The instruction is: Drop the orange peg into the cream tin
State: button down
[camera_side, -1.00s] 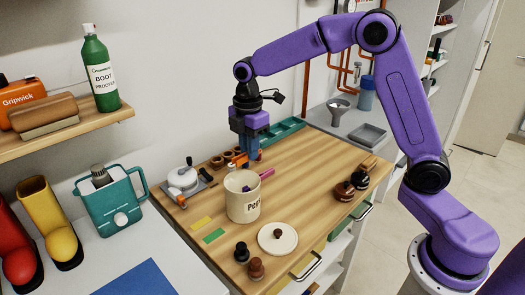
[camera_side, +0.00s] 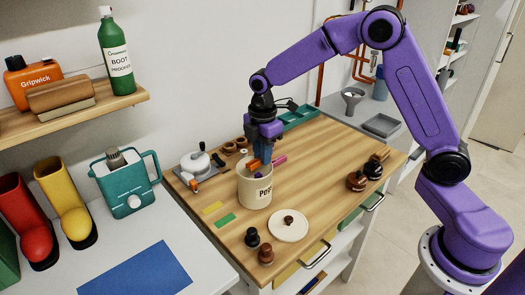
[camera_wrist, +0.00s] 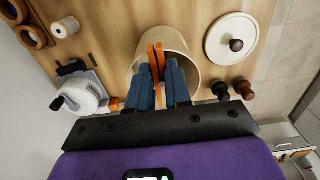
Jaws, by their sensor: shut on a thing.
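The cream tin (camera_side: 256,193) stands open on the wooden worktop, with lettering on its front. My gripper (camera_side: 262,158) points down at the tin's mouth and is shut on the orange peg (camera_side: 254,163). In the wrist view the orange peg (camera_wrist: 155,56) sits between my blue fingers (camera_wrist: 161,75), over the opening of the tin (camera_wrist: 181,36). The peg's lower end is hard to make out against the rim in the side view. A small purple thing shows at the tin's mouth, partly hidden.
A magenta peg (camera_side: 280,159) shows just right of the tin; its support is unclear. The round lid (camera_side: 288,227) lies in front, with dark and brown knobs (camera_side: 252,237) nearby.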

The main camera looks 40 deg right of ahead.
jog(key=c, duration=1)
grip_release()
notch_tip(320, 180, up, 17)
jog(key=shift+r, duration=0.2)
jog(key=s+a+f+m, duration=0.1)
jog(key=s+f, duration=0.1)
jog(key=s, duration=0.7)
jog(key=s+a+f+m, duration=0.2)
jog(key=s+f, duration=0.1)
jog(key=s, duration=0.6)
jog(key=s+d+f, duration=0.2)
jog(key=s, duration=0.3)
jog(key=s+d+f+m, duration=0.1)
jog(key=s+d+f, duration=0.1)
jog(key=s, duration=0.3)
jog(key=s+d+f+m, duration=0.1)
jog(key=s+d+f, duration=0.1)
jog(key=s, duration=0.2)
jog(key=shift+s+d+f, duration=0.1)
jog(key=shift+s+d, duration=0.2)
jog(key=shift+s, duration=0.1)
